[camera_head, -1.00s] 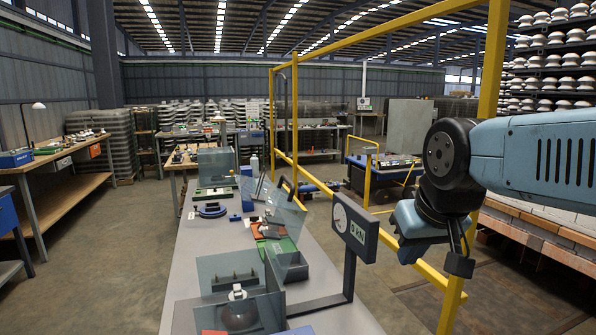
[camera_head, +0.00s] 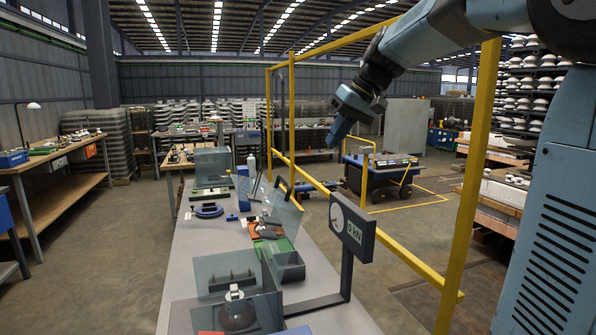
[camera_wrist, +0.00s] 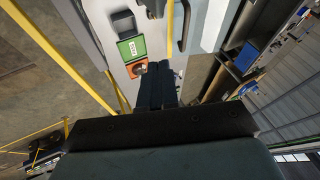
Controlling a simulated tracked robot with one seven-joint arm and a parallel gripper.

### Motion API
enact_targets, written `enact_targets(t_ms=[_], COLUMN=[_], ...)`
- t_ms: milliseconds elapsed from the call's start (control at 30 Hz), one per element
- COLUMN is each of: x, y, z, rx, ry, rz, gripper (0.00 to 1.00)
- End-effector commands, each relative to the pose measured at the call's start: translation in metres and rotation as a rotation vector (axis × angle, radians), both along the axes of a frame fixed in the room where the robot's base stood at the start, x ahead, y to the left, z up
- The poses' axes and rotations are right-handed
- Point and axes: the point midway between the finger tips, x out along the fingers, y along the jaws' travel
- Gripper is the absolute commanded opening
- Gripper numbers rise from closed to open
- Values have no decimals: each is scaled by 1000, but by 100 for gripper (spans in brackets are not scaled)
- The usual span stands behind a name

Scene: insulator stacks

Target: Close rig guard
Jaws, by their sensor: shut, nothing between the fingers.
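A clear tilted panel with a dark handle (camera_head: 285,188), which looks like the rig guard (camera_head: 282,213), leans open above the grey bench in the head view. Under it are a green base (camera_head: 272,245) and an orange block (camera_head: 266,230). My gripper (camera_head: 337,136) is shut and empty, pointing down, above and right of the panel in the picture. In the wrist view my shut fingers (camera_wrist: 158,85) overlap the bench, near the green plate (camera_wrist: 132,48) and orange block (camera_wrist: 137,68). A dark handle (camera_wrist: 185,25) on a pale panel shows just beyond them.
A yellow frame (camera_head: 470,190) runs along the bench's right side. A gauge on a post (camera_head: 352,226) stands at the bench's near right. Clear panels (camera_head: 225,270) surround an insulator (camera_head: 236,310) nearer me. A blue cart (camera_head: 378,175) stands beyond the frame.

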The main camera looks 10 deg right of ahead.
Motion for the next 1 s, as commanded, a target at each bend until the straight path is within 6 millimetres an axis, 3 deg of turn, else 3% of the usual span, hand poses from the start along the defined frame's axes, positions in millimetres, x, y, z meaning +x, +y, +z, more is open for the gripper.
enact_targets(t_ms=[267, 833, 1000], x=[18, 40, 36], y=[7, 51, 73], z=[-1, -81, -86], rx=[21, 21, 21], ry=[0, 2, -1], rz=[26, 26, 27], gripper=[0, 0, 0])
